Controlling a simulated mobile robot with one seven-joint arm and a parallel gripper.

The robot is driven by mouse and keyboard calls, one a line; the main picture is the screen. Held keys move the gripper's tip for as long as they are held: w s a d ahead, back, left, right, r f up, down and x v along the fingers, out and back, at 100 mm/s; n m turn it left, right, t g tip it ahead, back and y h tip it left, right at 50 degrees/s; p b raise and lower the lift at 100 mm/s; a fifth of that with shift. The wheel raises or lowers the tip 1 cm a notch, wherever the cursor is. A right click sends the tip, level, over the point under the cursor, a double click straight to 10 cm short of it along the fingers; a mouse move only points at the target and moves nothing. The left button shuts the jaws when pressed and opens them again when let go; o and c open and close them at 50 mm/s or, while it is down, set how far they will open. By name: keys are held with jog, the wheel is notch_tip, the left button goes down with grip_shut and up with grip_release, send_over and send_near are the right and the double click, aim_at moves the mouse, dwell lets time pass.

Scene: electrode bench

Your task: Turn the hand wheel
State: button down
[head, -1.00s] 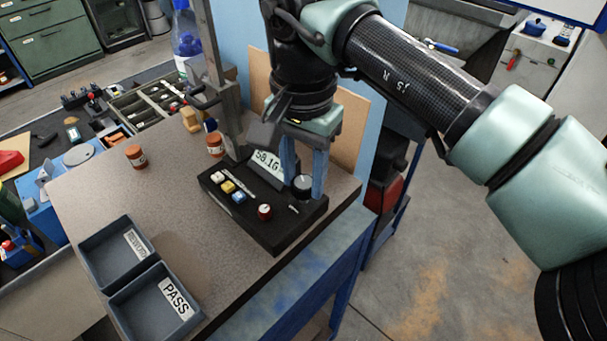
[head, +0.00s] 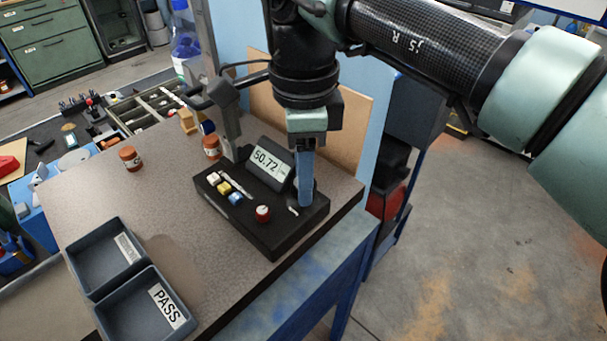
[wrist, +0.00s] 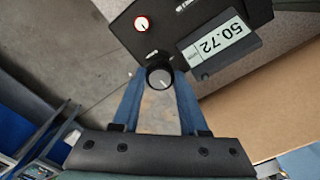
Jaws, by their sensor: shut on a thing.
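The hand wheel (wrist: 159,76) is a small black knob with a pale pointer line on a black instrument box (head: 274,240). In the wrist view it sits between the two blue fingertips of my gripper (wrist: 159,86), which is shut on it. In the head view my gripper (head: 306,196) points down at the right end of the box, and its fingers line up and mostly hide the knob. The tilted display (head: 266,160) on the box reads 50.72; it also shows in the wrist view (wrist: 217,44).
A red knob (head: 263,214) and white, yellow and blue buttons (head: 223,187) are beside the wheel on the box. Two grey trays (head: 150,300) stand front left, one marked PASS. Orange-brown jars (head: 131,159) stand behind. The table's right edge is close to the box.

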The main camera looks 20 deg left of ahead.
jog(key=m+b, duration=0.1)
jog(key=m, duration=0.4)
jog(key=shift+m, duration=0.3)
jog(key=m, duration=0.4)
jog(key=shift+b, duration=0.35)
jog(key=m+b, duration=0.1)
jog(key=m, duration=0.9)
jog(key=shift+m+b, duration=0.3)
jog(key=shift+b, duration=0.05)
jog(key=shift+r, duration=0.1)
jog(key=shift+c, duration=2.2)
grip_release()
